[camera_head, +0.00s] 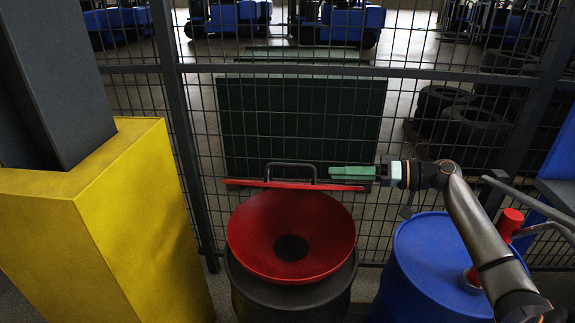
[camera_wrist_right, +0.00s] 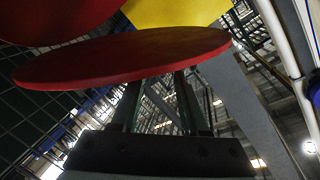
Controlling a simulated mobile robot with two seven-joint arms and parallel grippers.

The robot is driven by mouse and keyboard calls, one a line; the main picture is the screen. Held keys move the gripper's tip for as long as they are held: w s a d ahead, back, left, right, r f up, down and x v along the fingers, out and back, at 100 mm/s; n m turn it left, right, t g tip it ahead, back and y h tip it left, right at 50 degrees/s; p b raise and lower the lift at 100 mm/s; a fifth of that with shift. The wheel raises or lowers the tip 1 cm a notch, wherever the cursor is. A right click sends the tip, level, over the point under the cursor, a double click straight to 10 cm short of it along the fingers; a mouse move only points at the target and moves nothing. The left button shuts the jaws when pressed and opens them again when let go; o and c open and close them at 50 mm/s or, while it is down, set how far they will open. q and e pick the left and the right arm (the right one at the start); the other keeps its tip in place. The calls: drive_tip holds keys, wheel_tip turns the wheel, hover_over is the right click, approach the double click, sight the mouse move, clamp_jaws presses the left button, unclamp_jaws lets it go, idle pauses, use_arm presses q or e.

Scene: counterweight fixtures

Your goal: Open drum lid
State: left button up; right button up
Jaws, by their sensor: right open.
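A dark drum (camera_head: 290,299) with a wide red funnel (camera_head: 255,233) on top stands at the middle bottom of the head view. Its red lid (camera_head: 240,183) is raised behind the funnel and shows nearly edge-on as a thin strip, with a black handle (camera_head: 290,166) on its far side. My right gripper (camera_head: 350,173), with green fingers, is at the lid's right end. In the right wrist view the lid (camera_wrist_right: 120,55) crosses ahead of the gripper (camera_wrist_right: 158,95); its fingers are apart and the lid covers their tips. Contact cannot be told. My left gripper is not in view.
A blue drum (camera_head: 415,260) with a red cap (camera_head: 508,222) stands at the right, below my right arm. A yellow block (camera_head: 120,215) around a grey post fills the left. A wire mesh fence (camera_head: 395,130) runs close behind the drums.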

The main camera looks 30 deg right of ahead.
sight(312, 166)
drive_tip(key=s+r+n+y, duration=0.1)
drive_tip(key=s+r+g+y, duration=0.1)
drive_tip(key=shift+s+a+r+n+y, duration=0.1)
drive_tip(key=shift+r+n+y, duration=0.15)
drive_tip(key=shift+n+y, duration=0.15)
drive_tip(key=shift+s+r, duration=0.1)
drive_tip(key=shift+r, duration=0.05)
drive_tip(key=shift+a+r+y, duration=0.1)
drive_tip(key=shift+a+y, duration=0.05)
drive_tip(key=shift+y, duration=0.15)
drive_tip(key=p+x, duration=0.2)
drive_tip(key=x, duration=0.9)
drive_tip(key=shift+r, duration=0.1)
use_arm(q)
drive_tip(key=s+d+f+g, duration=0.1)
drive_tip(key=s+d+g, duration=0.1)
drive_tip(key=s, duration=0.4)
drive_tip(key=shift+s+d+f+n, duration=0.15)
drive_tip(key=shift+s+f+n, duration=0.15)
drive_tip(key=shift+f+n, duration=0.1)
use_arm(e)
drive_tip(key=shift+w+a, duration=0.45)
drive_tip(key=shift+w, duration=0.05)
drive_tip(key=shift+c, duration=0.2)
clamp_jaws()
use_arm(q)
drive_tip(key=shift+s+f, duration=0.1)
